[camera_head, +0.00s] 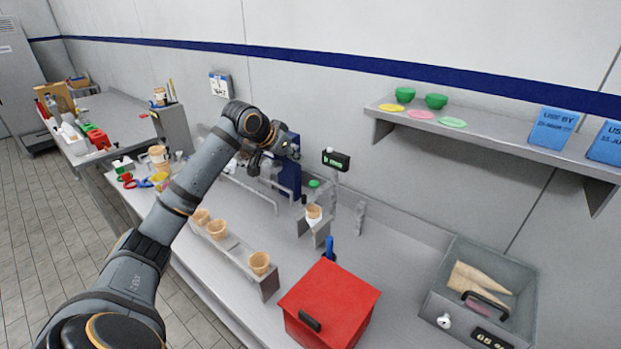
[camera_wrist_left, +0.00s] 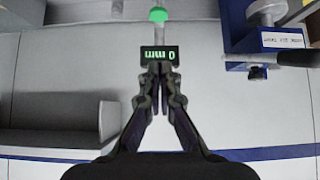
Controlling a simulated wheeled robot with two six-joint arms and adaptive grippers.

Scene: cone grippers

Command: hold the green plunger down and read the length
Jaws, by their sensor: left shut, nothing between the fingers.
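The green plunger (camera_head: 314,183) is a small round cap at the back of the bench, below and left of a black readout (camera_head: 336,161) in the head view. In the left wrist view the green plunger (camera_wrist_left: 158,14) tops a grey stem, apart from my fingers. The readout (camera_wrist_left: 159,55) there shows green "0 mm" upside down. My left gripper (camera_head: 291,152) is at the back wall, left of the readout. In the wrist view its fingertips (camera_wrist_left: 157,68) are together and empty, overlapping the readout's lower edge; contact cannot be told. My right gripper is not in view.
A cone cup (camera_head: 314,211) sits in a small metal stand in front of the plunger. A blue device (camera_head: 289,178) stands left of it. A rack of cups (camera_head: 218,229), a red box (camera_head: 328,302) and a grey bin (camera_head: 480,290) occupy the bench. A shelf (camera_head: 480,130) juts out at right.

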